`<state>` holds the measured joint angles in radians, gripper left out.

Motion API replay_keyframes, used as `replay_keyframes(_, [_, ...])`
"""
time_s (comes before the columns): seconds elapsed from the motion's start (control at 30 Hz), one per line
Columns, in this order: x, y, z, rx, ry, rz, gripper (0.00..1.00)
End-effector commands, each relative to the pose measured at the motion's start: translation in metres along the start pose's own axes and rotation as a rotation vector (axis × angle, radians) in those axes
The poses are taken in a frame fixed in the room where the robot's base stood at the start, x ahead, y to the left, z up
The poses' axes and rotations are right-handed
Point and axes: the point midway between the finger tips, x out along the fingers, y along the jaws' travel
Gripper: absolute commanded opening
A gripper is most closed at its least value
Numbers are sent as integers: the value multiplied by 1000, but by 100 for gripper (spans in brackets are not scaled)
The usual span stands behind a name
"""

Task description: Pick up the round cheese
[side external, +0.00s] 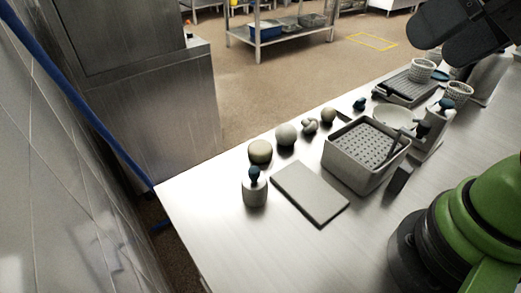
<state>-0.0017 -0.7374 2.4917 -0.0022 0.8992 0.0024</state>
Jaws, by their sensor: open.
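A round, pale yellow-beige item (260,152), which looks like the round cheese, sits on the steel table near its far left edge. It stands apart from the grey-beige ball (286,135) to its right and behind the blue-topped bottle (255,190). What looks like my gripper (434,38) shows as dark parts at the top right corner, partly cut off by the frame. It is open, holds nothing visible and is far from the cheese in the picture.
A flat grey board (310,193) lies right of the bottle. A perforated basket (358,180) stands right of it. Other small items (328,115) line the far edge. The front left table is clear.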

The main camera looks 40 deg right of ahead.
Motion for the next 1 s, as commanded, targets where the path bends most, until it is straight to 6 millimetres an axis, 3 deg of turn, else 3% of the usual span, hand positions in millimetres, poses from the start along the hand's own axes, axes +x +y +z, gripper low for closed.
replay_keyframes(0.17, [14, -8, -24, -9, -59, 36, 74])
replay_keyframes(0.27, [35, -16, -46, -21, -109, 71, 74])
replay_keyframes(0.53, [122, -34, -89, -65, -243, 170, 74])
replay_keyframes(0.67, [176, -39, -95, -94, -304, 219, 74])
replay_keyframes(0.8, [235, -38, -88, -125, -364, 268, 74])
replay_keyframes(1.0, [294, -32, -70, -161, -419, 313, 74])
